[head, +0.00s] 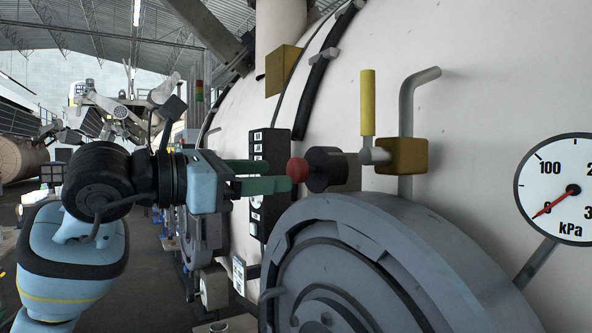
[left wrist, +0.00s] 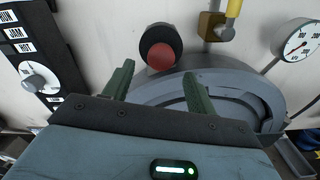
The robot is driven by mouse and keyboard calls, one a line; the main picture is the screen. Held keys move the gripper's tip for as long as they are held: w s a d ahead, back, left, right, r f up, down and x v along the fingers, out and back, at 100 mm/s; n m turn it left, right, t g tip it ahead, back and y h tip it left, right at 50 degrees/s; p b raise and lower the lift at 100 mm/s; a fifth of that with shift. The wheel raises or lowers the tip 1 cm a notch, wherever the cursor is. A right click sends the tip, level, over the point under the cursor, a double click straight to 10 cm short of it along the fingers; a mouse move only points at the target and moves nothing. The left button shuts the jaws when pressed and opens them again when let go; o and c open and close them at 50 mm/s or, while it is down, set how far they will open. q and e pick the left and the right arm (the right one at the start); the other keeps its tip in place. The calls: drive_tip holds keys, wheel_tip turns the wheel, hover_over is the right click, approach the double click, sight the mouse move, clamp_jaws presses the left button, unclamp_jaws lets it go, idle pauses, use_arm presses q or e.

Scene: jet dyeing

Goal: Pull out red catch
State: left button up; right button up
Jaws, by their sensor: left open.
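The red catch (head: 297,170) is a round red knob on a black cylindrical mount (head: 326,168) on the pale vessel wall, above the round grey door. My left gripper (head: 279,176) comes in from the left, with its green fingers pointing at the knob. In the left wrist view, the red catch (left wrist: 161,57) lies beyond the fingertips, between them and a little above. The left gripper (left wrist: 157,82) is open, with nothing between its fingers. In the head view one fingertip overlaps the knob's edge; I cannot tell whether they touch. My right gripper is not in view.
The grey round door (head: 350,265) bulges out below the catch. A yellow-handled valve (head: 368,105) and its pipe stand just right of it. A black control panel (head: 270,150) is behind the fingers. A kPa gauge (head: 556,189) is at the far right.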

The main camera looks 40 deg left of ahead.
sight(290, 172)
use_arm(q)
drive_tip(key=p+x, duration=0.1)
drive_tip(key=x, duration=0.3)
drive_tip(key=shift+w+d+r, duration=0.15)
drive_tip(key=shift+w+d, duration=0.1)
drive_tip(key=shift+w, duration=0.1)
drive_tip(key=shift+w+d, duration=0.2)
drive_tip(key=shift+w, duration=0.3)
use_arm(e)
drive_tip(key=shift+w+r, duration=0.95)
